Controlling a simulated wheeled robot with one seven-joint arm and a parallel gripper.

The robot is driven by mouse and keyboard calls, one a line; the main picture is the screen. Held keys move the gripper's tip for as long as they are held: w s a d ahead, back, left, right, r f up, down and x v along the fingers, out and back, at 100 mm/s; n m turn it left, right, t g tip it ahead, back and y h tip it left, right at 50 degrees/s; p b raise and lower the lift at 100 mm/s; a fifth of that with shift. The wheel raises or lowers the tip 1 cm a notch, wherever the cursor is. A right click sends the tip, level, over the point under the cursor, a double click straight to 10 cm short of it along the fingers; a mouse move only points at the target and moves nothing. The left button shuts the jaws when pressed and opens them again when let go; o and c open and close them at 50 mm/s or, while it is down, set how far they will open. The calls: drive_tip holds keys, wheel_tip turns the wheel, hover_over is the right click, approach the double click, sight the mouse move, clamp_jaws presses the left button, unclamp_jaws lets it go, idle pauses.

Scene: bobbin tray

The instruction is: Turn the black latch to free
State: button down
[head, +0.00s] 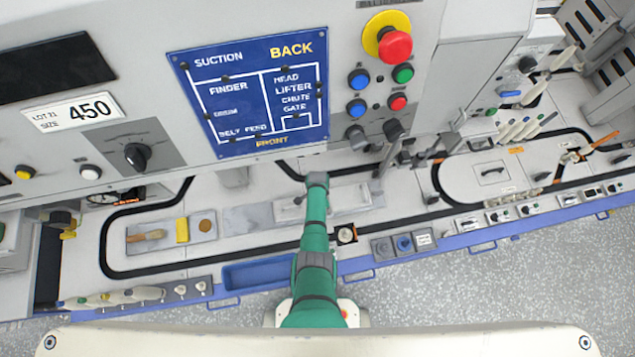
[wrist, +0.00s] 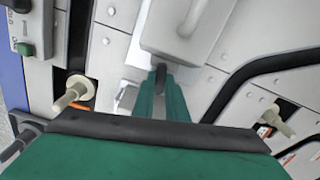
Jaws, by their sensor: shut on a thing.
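My gripper (wrist: 162,92) shows in the wrist view as two green fingers reaching forward, close together. A small dark piece, which looks like the black latch (wrist: 160,73), sits between the fingertips at the lower edge of a pale grey block (wrist: 185,35). The fingers cover most of it, so its turn angle cannot be read. In the head view my green arm reaches over the grey plate in the middle of the bench, and the arm hides the fingertips and the latch.
Cream knobs stand left (wrist: 72,93) and right (wrist: 278,122) of my gripper in the wrist view. A black curved rail (wrist: 250,75) runs at the right. In the head view a blue sign (head: 250,90) and an emergency stop (head: 394,46) are on the panel above.

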drive_tip(key=n, duration=0.4)
drive_tip(key=shift+n, duration=0.3)
drive_tip(key=n, duration=0.3)
drive_tip(key=shift+n, duration=0.4)
drive_tip(key=n, duration=0.3)
drive_tip(key=shift+s+d+n, duration=0.1)
drive_tip(key=shift+n, duration=1.9)
drive_tip(key=c, duration=1.8)
unclamp_jaws()
drive_tip(key=shift+o, duration=0.2)
wheel_tip(320, 180, up, 11)
drive_tip(key=shift+f, duration=0.15)
